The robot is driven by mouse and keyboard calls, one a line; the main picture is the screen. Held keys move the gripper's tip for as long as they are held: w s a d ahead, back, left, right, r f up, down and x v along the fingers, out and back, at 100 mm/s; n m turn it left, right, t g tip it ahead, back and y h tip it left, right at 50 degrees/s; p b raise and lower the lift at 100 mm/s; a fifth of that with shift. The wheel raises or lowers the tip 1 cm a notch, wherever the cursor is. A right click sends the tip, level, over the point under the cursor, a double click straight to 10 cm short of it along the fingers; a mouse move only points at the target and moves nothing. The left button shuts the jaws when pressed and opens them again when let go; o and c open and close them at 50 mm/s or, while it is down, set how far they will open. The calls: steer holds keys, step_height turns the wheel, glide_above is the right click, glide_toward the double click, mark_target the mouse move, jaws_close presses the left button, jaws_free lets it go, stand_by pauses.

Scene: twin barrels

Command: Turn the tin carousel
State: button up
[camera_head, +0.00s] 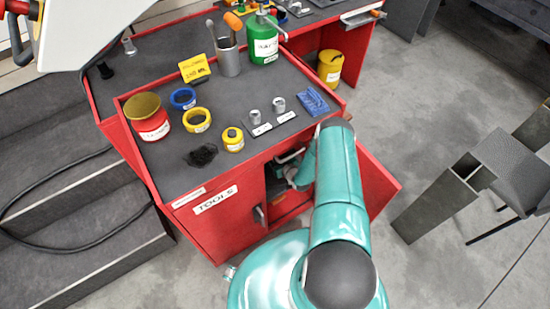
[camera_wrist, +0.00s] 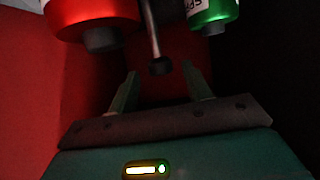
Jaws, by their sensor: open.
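In the wrist view, a red tin (camera_wrist: 92,14) with a dark knob below is at the upper left, and a green tin (camera_wrist: 212,12) with a white label is at the upper right. They look like parts of the tin carousel, whose whole frame is not visible. A thin metal rod (camera_wrist: 152,35) with a dark round end comes down between them. My gripper (camera_wrist: 160,70) is open and empty, its fingers spread to either side of the rod's end; contact cannot be told. In the head view my arm reaches into the red cabinet (camera_head: 215,215), and the carousel is hidden there.
The cabinet's open door (camera_head: 372,185) stands right of my arm. On the cabinet top are a red tin (camera_head: 148,120), a green bottle (camera_head: 263,42), tape rolls and small parts. Steps (camera_head: 90,240) lie at left.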

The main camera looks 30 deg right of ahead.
steer(key=shift+w+a+f, duration=0.1)
steer(key=shift+w+f, duration=0.15)
steer(key=shift+w, duration=0.35)
jaws_close()
